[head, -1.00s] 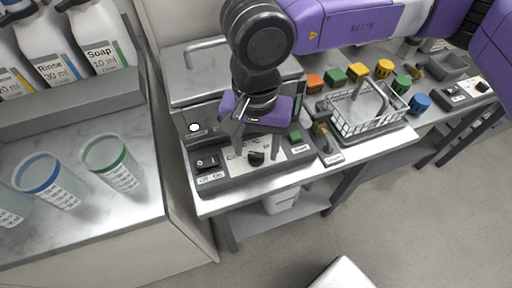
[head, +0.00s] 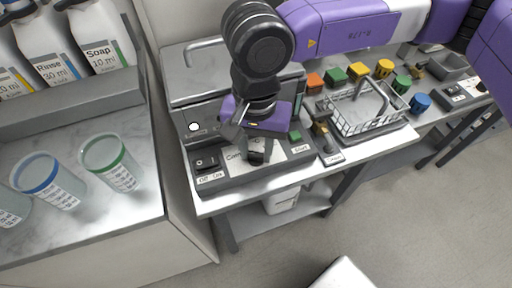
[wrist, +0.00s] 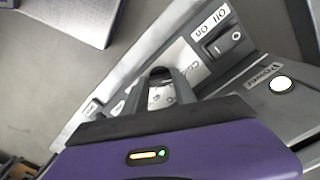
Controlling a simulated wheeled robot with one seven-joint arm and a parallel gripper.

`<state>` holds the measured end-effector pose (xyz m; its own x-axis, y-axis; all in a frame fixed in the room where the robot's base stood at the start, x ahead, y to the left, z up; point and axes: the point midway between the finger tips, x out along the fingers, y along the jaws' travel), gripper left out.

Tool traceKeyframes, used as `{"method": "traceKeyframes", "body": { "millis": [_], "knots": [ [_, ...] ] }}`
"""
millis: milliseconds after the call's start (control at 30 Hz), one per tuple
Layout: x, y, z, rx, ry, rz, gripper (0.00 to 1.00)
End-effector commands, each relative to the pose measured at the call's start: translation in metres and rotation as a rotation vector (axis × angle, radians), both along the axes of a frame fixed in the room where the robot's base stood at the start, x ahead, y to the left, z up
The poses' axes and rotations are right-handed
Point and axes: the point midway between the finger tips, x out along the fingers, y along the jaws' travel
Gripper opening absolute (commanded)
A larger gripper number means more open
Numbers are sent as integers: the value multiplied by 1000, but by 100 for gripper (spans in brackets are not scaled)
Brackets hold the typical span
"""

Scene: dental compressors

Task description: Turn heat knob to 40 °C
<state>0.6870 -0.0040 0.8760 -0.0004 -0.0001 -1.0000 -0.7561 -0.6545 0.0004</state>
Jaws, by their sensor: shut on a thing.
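The heat knob is the small black knob on the white panel of the grey machine (head: 222,183). It is mostly hidden behind my gripper's fingers in the head view. My gripper (head: 257,158) points down at the panel and is shut on the knob. In the wrist view the fingers of my gripper (wrist: 162,80) meet over the panel's dial printing. The knob's pointer and its exact setting cannot be read.
An Off/On rocker switch (head: 206,162) sits left of the knob, and a green Start button (head: 295,136) right of it. A wire basket (head: 365,112) stands further right. Bottles and cups (head: 112,160) are on the left counter.

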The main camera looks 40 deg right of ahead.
Motion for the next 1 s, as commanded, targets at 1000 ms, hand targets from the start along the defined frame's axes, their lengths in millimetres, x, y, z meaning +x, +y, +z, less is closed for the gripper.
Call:
{"method": "traceKeyframes", "body": {
  "millis": [1000],
  "knots": [
    [1,-1,-4,-3,-3,-794,0]
  ]
}}
